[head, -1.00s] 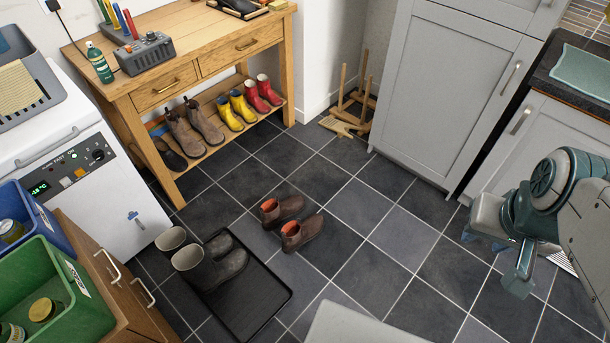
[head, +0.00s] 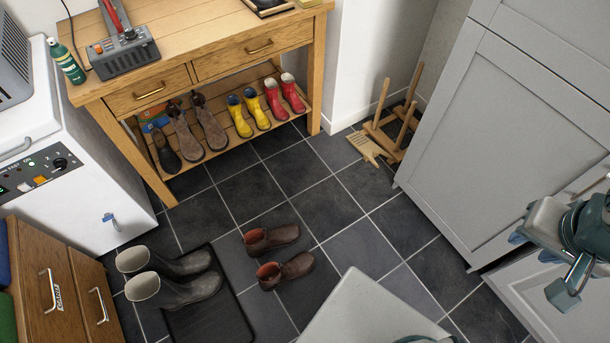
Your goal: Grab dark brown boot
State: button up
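Two dark brown ankle boots with orange-red linings lie close together on the dark floor tiles. One boot (head: 272,238) is farther back; the other boot (head: 286,270) is nearer. A pair of taller dark grey-brown boots with pale linings, one of them the front boot (head: 175,290), is at the black tray (head: 215,318). My gripper (head: 540,265) is at the right edge, far from all the boots. Its two teal fingers look spread apart, with nothing seen between them.
A wooden bench (head: 205,75) has brown, yellow and red boots on its lower rack. A wooden boot stand (head: 375,140) is by the wall. A grey cabinet (head: 500,120) stands right, a white appliance (head: 90,190) and drawers (head: 65,285) left. Tiles between are clear.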

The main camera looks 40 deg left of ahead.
aim_at(273, 235)
jog(key=i, duration=0.6)
jog(key=u, duration=2.7)
jog(key=i, duration=0.5)
